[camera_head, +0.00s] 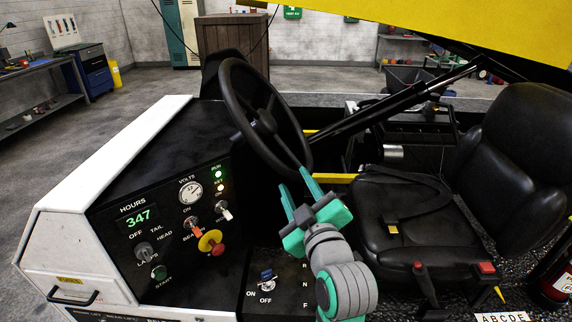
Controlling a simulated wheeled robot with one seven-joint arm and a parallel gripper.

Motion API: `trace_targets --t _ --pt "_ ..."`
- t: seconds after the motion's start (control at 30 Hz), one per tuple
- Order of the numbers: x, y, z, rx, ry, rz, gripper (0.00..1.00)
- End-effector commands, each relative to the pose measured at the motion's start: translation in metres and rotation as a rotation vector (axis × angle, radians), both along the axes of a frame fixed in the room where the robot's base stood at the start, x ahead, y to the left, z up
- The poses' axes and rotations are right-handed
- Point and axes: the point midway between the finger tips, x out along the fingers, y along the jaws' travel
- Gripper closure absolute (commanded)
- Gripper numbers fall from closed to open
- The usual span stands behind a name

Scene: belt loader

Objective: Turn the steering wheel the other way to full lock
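The black steering wheel (232,95) stands tilted on the loader's dash, in the middle of the head view. Its hub and spokes show. My gripper (294,178) is at the lower right end of the rim, pointing up at it. Its two teal fingers are spread apart, with the right fingertip overlapping the rim in the picture. I cannot tell whether the fingers touch the rim or whether it lies between them. The wheel's turn angle cannot be read from this view.
The dash panel (130,265) left of the wheel carries a lit hours display (139,217), a volts gauge (190,191), several switches and a red-and-yellow knob (211,242). A black seat (400,220) stands close on the right. A black diagonal bar (385,112) runs behind the wheel.

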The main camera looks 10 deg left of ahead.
Motion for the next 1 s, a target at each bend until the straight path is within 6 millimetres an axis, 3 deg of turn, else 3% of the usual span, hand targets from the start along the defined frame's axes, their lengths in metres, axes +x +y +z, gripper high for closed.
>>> trace_targets --t 0.3,0.5,0.93,1.0 --pt "0.049 0.029 0.000 -0.001 0.002 0.004 0.61" --pt "0.071 0.039 0.000 -0.002 0.001 0.002 0.61" --pt "0.078 0.043 0.000 -0.001 -0.001 0.001 0.61" --pt "0.078 0.043 0.000 -0.001 -0.001 0.001 0.76"
